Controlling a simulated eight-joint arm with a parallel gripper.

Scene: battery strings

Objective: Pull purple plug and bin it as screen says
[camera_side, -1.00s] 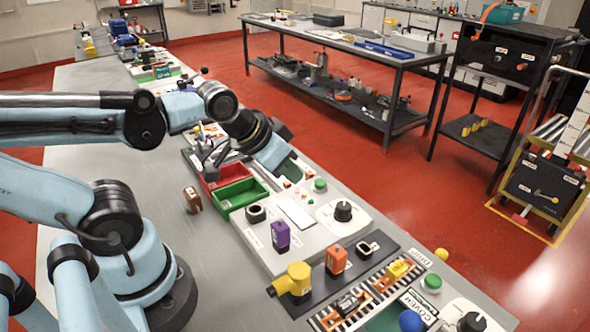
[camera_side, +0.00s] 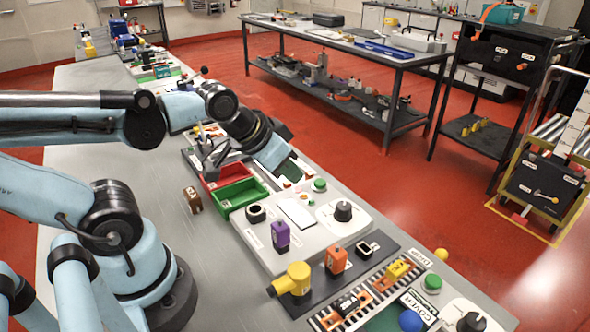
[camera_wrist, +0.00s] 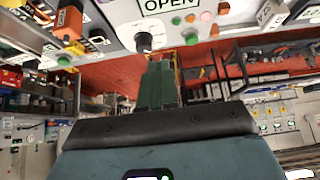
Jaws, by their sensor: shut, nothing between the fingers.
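The purple plug (camera_side: 281,235) stands upright on the light grey panel in the side view. The red bin (camera_side: 222,175) and the green bin (camera_side: 241,197) sit side by side behind it, both apparently empty. A sign reading OPEN (camera_wrist: 182,4) is cut off at the top of the wrist view. I cannot read any screen instruction.
A brown block (camera_side: 192,200) stands on the bare bench left of the green bin. An orange plug (camera_side: 336,259), yellow connector (camera_side: 293,279) and black knob (camera_side: 343,210) crowd the panels.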

